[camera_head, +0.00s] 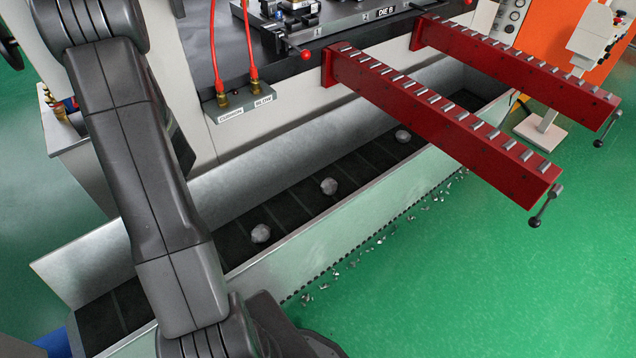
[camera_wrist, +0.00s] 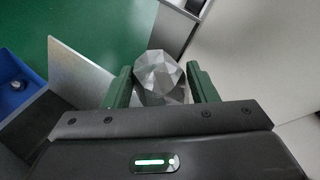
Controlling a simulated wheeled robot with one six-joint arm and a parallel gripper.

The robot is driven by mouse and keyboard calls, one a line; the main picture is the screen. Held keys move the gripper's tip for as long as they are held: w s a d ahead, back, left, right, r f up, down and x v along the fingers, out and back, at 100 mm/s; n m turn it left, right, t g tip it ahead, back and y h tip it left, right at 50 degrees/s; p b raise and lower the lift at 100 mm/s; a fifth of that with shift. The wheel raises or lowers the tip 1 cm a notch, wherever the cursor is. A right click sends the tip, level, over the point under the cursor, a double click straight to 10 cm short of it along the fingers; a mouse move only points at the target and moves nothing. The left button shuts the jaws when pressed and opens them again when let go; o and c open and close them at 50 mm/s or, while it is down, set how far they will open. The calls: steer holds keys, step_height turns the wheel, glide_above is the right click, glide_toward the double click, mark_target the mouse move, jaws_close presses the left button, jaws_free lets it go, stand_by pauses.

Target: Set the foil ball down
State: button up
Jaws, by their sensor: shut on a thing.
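In the wrist view my gripper (camera_wrist: 160,88) has its two green fingers shut on a faceted silver foil ball (camera_wrist: 158,76). Part of the ball is hidden behind the gripper's dark body. The head view shows my arm but not the gripper or this held ball. Three other foil balls lie apart in the long metal trough, one nearer (camera_head: 260,233), one in the middle (camera_head: 329,186) and one farther off (camera_head: 403,135). The trough (camera_head: 330,240) has pale metal walls and a dark slatted floor.
Two red roller arms (camera_head: 450,125) stick out over the trough's far part. A grey box with red hoses (camera_head: 240,104) is on the machine side. Foil scraps lie on the green floor (camera_head: 480,280) beside the trough. A blue bin (camera_wrist: 20,88) shows at left in the wrist view.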

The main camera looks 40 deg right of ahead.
steer(key=s+a+f+n+g+y+b, duration=0.3)
steer(key=a+f+n+b, duration=0.1)
steer(key=f+b, duration=0.5)
steer(key=s+a+f+n+g+y+b, duration=0.2)
steer(key=s+a+f+n+g+b, duration=0.1)
steer(key=f+b, duration=0.6)
steer(key=s+a+f+n+g+y+b, duration=0.3)
steer(key=a+f+n+b, duration=0.2)
steer(key=f+b, duration=0.4)
steer(key=shift+s+a+f+n+y, duration=0.35)
steer(key=shift+a+f, duration=0.2)
steer(key=shift+a, duration=0.2)
step_height(320, 180, down, 10)
steer(key=b, duration=0.4)
steer(key=shift+f, duration=0.1)
steer(key=o, duration=1)
